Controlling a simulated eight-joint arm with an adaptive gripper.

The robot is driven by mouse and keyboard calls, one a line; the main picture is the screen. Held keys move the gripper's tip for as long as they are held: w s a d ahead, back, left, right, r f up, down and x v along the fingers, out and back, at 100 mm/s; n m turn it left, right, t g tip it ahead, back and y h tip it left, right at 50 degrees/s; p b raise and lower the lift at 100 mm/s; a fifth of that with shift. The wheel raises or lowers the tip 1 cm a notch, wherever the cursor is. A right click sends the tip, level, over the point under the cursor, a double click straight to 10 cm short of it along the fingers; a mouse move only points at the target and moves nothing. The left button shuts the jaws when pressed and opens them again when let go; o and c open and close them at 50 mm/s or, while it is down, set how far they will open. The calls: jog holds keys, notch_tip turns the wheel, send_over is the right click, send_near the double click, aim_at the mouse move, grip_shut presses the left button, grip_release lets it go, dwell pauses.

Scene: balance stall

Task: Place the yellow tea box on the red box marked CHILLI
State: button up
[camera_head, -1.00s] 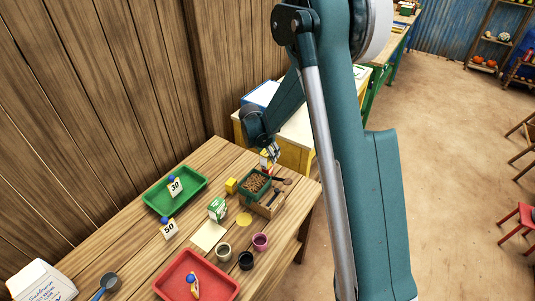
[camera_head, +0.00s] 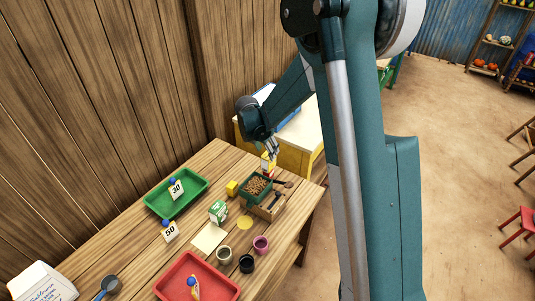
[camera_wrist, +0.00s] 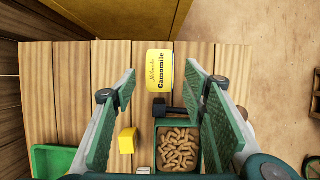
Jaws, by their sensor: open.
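The yellow tea box (camera_wrist: 159,70), labelled Camomile, lies ahead between my open fingers in the wrist view, near the table's far edge. In the head view the tea box (camera_head: 269,158) is small, just below my gripper (camera_head: 272,149), and partly hidden by it. A little red shows at its lower part, but I cannot tell whether that is a separate box. No CHILLI marking is readable in either view. My gripper (camera_wrist: 160,88) is open, with a finger on each side of the tea box and nothing visibly clamped.
A green bin of brown pellets (camera_wrist: 179,150) stands near the tea box, beside a small yellow block (camera_wrist: 126,141). A green tray (camera_head: 176,192), a red tray (camera_head: 196,279), a green carton (camera_head: 217,211) and several small cups are elsewhere on the table (camera_head: 215,158).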

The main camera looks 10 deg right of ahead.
jog(key=v, duration=0.6)
jog(key=shift+r, duration=0.2)
dwell(0.4)
jog(key=shift+s+r, duration=0.1)
jog(key=s+d+r+m+t+y, duration=0.1)
jog(key=s+d+r+m, duration=0.1)
jog(key=s+r+m, duration=0.55)
jog(key=s+d+r+m+t+y, duration=0.1)
jog(key=s+d+r+m, duration=0.3)
jog(key=s+r, duration=0.65)
jog(key=s+f+m+t+y, duration=0.1)
jog(key=s+m+t, duration=0.1)
jog(key=s+m, duration=1.3)
jog(key=s, duration=0.9)
